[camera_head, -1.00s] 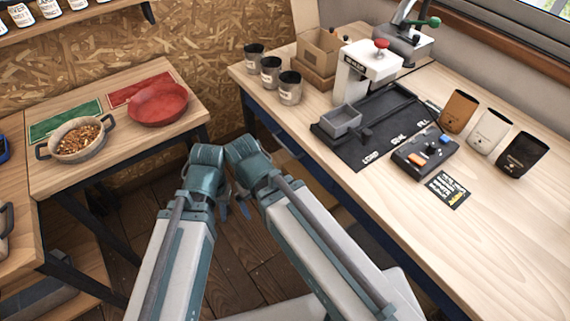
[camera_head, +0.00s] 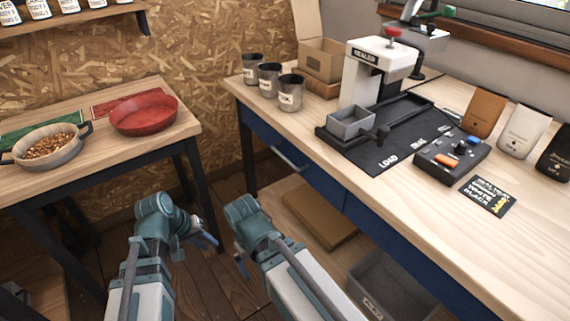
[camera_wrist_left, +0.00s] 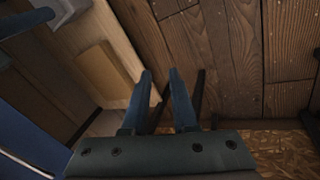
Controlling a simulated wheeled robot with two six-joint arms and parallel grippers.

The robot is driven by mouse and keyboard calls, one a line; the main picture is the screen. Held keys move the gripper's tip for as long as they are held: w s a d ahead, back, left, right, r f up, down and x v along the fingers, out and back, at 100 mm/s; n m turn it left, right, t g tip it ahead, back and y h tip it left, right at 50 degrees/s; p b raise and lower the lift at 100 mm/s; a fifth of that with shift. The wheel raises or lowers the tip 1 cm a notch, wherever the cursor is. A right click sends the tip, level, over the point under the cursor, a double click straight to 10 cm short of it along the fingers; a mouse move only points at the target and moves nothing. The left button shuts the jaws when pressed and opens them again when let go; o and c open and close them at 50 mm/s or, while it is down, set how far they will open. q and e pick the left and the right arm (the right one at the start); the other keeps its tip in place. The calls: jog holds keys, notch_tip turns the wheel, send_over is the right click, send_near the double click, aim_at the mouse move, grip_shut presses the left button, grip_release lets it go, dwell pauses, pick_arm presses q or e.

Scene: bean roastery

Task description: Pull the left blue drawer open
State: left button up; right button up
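The left blue drawer (camera_head: 268,142) is in the front of the right-hand workbench, below its far left end. It looks closed, with a pale bar handle (camera_head: 290,158) across its front. In the left wrist view a blue front with a pale handle (camera_wrist_left: 28,165) shows at the lower left. My left gripper (camera_head: 207,241) is left of the drawer and apart from it, above the floor. Its two fingers (camera_wrist_left: 163,100) stand apart with nothing between them. My right gripper (camera_head: 243,267) hangs lower, mostly hidden by its own wrist, so its opening cannot be told.
The workbench (camera_head: 400,210) holds tins, a sealer (camera_head: 380,62), a black tray, a control box and bags. A cardboard piece (camera_head: 318,218) and a grey bin (camera_head: 390,285) lie beneath it. A side table with a red pan (camera_head: 143,115) stands left. Floor shows between.

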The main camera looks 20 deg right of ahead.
pick_arm(q)
jog(key=w+d+r+n+t+h, duration=0.1)
jog(key=w+d+r+t+h, duration=0.1)
jog(key=w+d+r+h, duration=0.5)
jog(key=n+t+h, duration=0.2)
jog(key=n+h, duration=0.1)
send_near(285, 157)
jog(key=shift+f+b+x, duration=0.15)
jog(key=shift+b+x, duration=0.55)
jog(key=shift+x, duration=1.9)
jog(key=shift+f+b+x, duration=0.1)
jog(key=shift+b+x, duration=0.6)
jog(key=shift+x, duration=1.85)
jog(key=shift+a, duration=0.1)
jog(key=shift+c, duration=0.2)
grip_shut()
